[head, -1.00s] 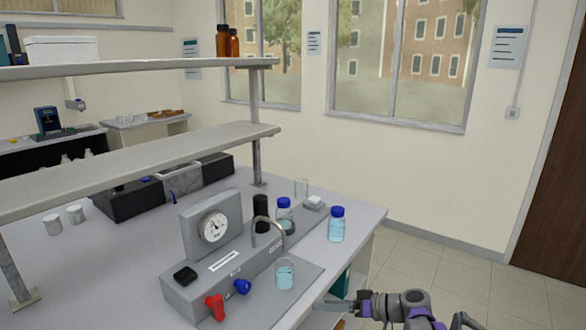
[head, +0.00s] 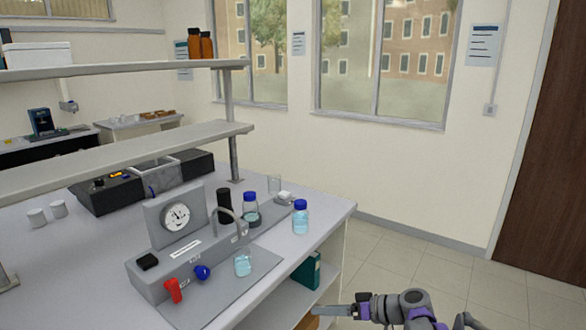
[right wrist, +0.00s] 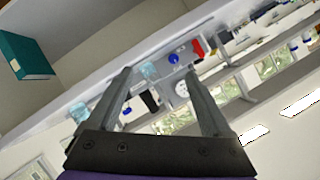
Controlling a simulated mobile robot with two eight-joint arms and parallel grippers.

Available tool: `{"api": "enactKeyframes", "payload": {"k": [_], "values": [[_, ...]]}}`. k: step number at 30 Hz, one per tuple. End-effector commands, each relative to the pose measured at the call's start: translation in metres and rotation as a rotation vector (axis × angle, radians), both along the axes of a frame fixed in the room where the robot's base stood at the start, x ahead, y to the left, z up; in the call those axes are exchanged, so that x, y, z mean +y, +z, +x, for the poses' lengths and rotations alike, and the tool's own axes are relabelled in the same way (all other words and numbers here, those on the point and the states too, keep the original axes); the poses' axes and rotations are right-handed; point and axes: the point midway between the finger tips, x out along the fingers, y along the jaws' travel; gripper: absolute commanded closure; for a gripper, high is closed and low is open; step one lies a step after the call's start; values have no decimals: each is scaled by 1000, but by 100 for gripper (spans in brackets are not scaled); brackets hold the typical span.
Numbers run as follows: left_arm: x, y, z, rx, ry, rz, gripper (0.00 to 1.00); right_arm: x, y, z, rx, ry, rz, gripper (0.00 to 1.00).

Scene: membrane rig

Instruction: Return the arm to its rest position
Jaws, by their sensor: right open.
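My right gripper (head: 338,311) is low at the right of the head view, in front of the bench's right end and beside its lower shelf. In the right wrist view its two fingers (right wrist: 165,85) are spread apart with nothing between them up close. The bench, the membrane rig and bottles show far beyond the fingers there. In the head view the grey membrane rig (head: 165,284) stands on the bench with a round gauge (head: 177,217), a red handle (head: 173,290) and a blue knob (head: 202,272). My left gripper is not in view.
A beaker of pale blue liquid (head: 243,263) stands at the rig's front. A blue-capped bottle (head: 300,218) stands near the bench's right edge. A teal binder (head: 307,270) sits on the lower shelf near my right gripper. The floor (head: 430,264) to the right is clear.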

Motion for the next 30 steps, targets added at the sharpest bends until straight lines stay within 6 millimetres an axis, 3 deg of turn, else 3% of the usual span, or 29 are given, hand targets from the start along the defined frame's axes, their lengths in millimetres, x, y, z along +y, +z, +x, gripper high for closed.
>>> {"api": "enactKeyframes", "payload": {"k": [8, 13, 21, 24, 30], "values": [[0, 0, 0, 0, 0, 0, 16, 7, 5, -74, 170, -89, -197, 16], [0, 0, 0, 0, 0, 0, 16, -2, -1, -142, 271, -196, -364, 16], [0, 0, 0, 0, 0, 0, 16, -39, -26, -252, 335, -416, -619, 16], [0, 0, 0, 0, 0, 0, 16, -55, -38, -284, 328, -494, -694, 16], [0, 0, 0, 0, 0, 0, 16, -78, -54, -320, 297, -598, -780, 16]]}}
